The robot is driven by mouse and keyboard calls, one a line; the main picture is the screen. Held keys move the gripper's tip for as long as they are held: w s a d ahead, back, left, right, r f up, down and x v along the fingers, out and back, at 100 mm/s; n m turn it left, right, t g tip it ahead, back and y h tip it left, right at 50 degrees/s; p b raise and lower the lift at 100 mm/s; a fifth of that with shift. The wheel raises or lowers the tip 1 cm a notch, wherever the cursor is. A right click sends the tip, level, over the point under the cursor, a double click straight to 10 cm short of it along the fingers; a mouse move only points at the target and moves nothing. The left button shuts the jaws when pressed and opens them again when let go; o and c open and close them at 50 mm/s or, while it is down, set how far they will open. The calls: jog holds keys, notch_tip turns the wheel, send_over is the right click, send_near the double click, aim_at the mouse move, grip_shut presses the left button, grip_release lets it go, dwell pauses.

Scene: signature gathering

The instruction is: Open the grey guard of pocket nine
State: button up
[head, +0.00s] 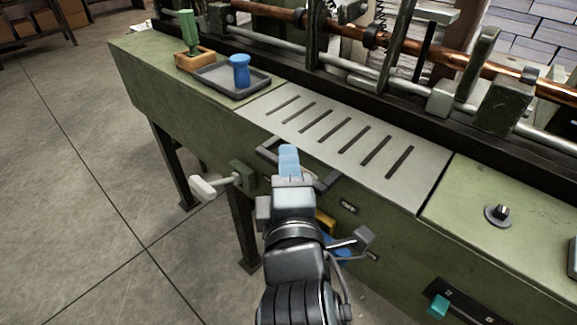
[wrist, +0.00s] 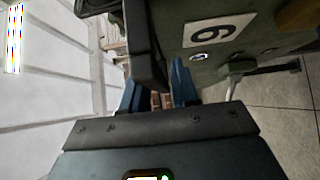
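The grey guard (head: 345,138) is a light grey slotted plate lying flat and closed on the green machine's top. Its dark bar handle (head: 325,183) runs along the front edge and shows close up in the wrist view (wrist: 146,48). My gripper (head: 289,160) is at this handle, its blue fingers overlapping the bar in the head view. In the wrist view my gripper (wrist: 155,90) has its two fingers apart, with the bar between or just beyond them. I cannot tell whether they press on it. A number plate (wrist: 210,30) beside the handle shows a turned 9 or 6.
A white-ended lever (head: 205,187) sticks out from the machine front, left of my gripper. A dark tray (head: 215,82) with a blue knobbed object (head: 239,70) and a green-handled tool (head: 188,35) stand at the back left. Rods and blocks run behind the guard.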

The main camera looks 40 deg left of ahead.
grip_shut()
jog(key=shift+r, duration=0.1)
dwell(0.3)
